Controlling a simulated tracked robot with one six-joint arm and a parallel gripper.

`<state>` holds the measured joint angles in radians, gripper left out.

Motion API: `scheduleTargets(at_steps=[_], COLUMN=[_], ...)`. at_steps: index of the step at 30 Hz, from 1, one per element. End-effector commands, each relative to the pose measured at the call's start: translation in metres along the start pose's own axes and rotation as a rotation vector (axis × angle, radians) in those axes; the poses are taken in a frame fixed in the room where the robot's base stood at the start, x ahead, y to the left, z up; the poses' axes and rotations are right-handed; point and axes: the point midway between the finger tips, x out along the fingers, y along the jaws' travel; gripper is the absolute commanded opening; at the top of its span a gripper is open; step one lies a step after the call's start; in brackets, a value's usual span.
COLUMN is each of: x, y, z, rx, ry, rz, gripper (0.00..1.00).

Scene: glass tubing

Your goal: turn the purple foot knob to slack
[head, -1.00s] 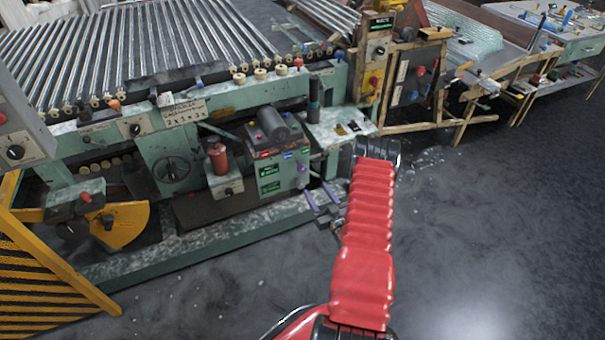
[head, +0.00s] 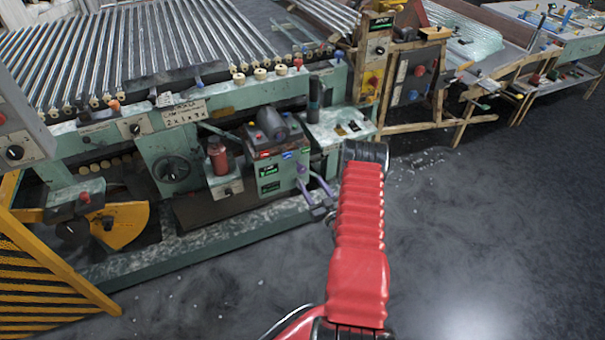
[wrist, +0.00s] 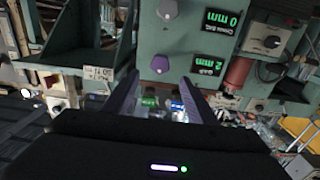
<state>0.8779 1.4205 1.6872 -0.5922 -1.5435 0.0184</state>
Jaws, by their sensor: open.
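My gripper (head: 313,195) is open in front of the right end of the green machine, low down, with its purple-grey fingers pointing at the machine. A small purple knob (head: 302,168) shows just above the fingers in the head view. In the wrist view, my gripper's fingers (wrist: 160,78) stand apart, and a purple knob (wrist: 160,64) on a green panel shows between their tips, beside a "GAP 2 mm" display. I cannot tell which is the foot knob. No contact is visible.
A red cylinder (head: 218,158) and handwheel (head: 173,168) are left of the panel. The machine's low base rail (head: 190,245) runs along the floor. A yellow guard (head: 40,270) is at far left. The dark floor at right is clear.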

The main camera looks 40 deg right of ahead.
Motion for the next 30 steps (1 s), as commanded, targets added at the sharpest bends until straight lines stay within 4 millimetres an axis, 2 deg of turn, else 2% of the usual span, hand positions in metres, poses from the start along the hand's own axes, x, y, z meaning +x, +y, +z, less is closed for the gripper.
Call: scheduleTargets(at_steps=[9,15,21,29,30], x=[0.05,0.076,0.086,0.087,0.087], y=[-0.001,-0.001,-0.001,-0.001,-0.001], z=[0.0,0.0,0.0,0.0,0.0], rx=[0.0,0.0,0.001,0.001,0.001], ry=[0.001,0.0,-0.001,-0.001,-0.001], rz=[-0.002,-0.001,0.0,0.0,0.0], gripper=[0.52,0.52,0.52,0.52,0.49])
